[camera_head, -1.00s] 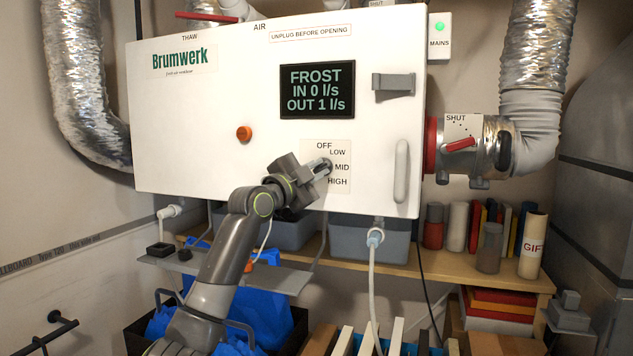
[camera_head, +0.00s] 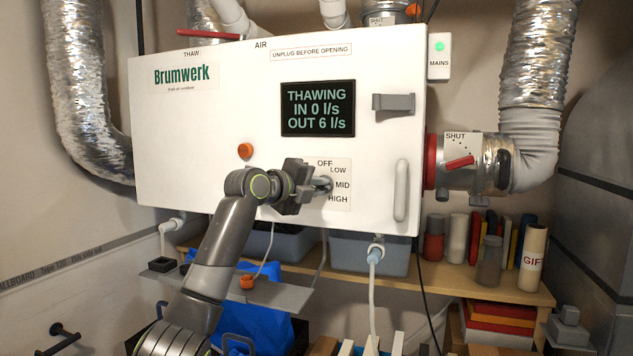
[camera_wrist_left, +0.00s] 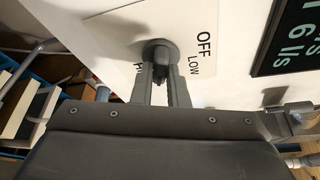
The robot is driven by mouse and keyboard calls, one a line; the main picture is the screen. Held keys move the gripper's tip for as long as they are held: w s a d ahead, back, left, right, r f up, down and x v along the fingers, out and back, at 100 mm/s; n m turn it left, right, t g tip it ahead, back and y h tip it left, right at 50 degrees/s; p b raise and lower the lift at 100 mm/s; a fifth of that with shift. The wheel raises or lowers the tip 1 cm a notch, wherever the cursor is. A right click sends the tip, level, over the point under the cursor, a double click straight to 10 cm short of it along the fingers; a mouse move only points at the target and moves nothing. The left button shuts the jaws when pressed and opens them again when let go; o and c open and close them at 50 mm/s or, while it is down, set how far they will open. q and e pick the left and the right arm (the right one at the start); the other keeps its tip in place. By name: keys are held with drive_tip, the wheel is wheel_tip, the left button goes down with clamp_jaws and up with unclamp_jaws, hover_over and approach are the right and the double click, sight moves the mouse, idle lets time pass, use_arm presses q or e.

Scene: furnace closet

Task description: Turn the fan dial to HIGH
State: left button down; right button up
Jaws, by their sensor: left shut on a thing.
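The fan dial (camera_head: 324,184) is a small grey knob on the white Brumwerk cabinet (camera_head: 230,120), beside a label plate (camera_head: 341,196) reading OFF, LOW, MID and HIGH. My left gripper (camera_head: 316,186) is shut on the dial, reaching in from the left. The dial (camera_wrist_left: 160,52) also shows between the fingers (camera_wrist_left: 163,85) in the left wrist view. The fingers hide most of the dial, so I cannot tell its setting. The display (camera_head: 318,108) reads THAWING, IN 0 l/s, OUT 6 l/s. My right gripper is not in view.
An orange knob (camera_head: 245,151) sits left of the dial. A grey handle (camera_head: 401,190) is on the cabinet's right side. A duct damper with a red lever (camera_head: 459,162) labelled SHUT is further right. A shelf (camera_head: 490,285) with books and jars stands below.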

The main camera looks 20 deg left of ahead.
use_arm(q)
drive_tip(key=m+g+y+p, duration=0.1)
drive_tip(key=m+p, duration=0.1)
drive_tip(key=m, duration=0.1)
drive_tip(key=shift+y, duration=0.4)
drive_tip(key=shift+m, duration=0.4)
drive_tip(key=c, duration=1.4)
unclamp_jaws()
drive_tip(key=shift+c, duration=0.2)
